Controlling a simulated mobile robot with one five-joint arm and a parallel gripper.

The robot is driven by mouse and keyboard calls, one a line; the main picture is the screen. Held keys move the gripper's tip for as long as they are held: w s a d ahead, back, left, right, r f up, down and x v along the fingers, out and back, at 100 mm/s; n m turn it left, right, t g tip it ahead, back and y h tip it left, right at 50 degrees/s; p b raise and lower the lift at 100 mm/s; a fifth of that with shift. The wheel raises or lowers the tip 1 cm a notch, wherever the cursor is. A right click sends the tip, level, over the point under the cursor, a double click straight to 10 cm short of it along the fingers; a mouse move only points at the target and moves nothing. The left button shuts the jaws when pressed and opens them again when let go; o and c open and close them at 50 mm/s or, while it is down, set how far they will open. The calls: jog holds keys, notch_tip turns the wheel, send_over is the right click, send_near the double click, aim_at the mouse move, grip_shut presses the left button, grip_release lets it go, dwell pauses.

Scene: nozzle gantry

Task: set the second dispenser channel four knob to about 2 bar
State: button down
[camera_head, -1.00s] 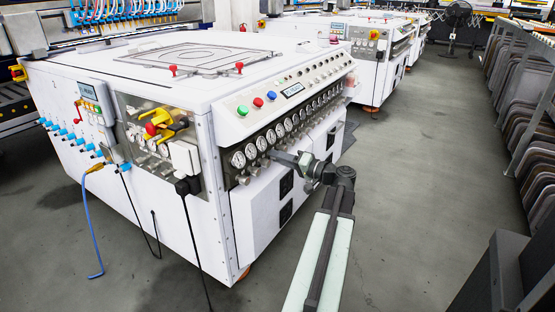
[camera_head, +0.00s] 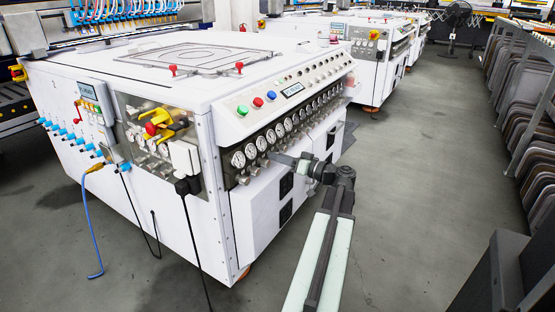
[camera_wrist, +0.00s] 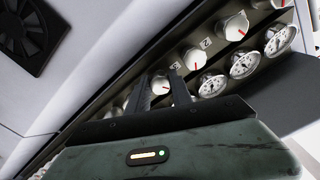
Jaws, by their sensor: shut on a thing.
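Neighbouring free knobs stand up and to the right, one close by (camera_wrist: 195,57) and one farther (camera_wrist: 233,25). The gauge (camera_wrist: 212,84) nearest the held knob is partly visible; its reading is too small to tell. In the head view my gripper (camera_head: 274,158) reaches the knob row below the gauges (camera_head: 263,143); the held knob is hidden there.
The white dispenser cabinet (camera_head: 120,75) fills the left and middle. Its front has dark vents (camera_head: 286,185) below the knobs. A black cable (camera_head: 194,240) and a blue hose (camera_head: 91,230) hang at its left. Grey floor (camera_head: 430,170) is open at right, before a rack (camera_head: 512,90).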

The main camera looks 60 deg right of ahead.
dwell(0.3)
jog(key=c, duration=1.1)
grip_release()
jog(key=shift+c, duration=0.2)
jog(key=s, duration=0.7)
jog(key=shift+s, duration=0.4)
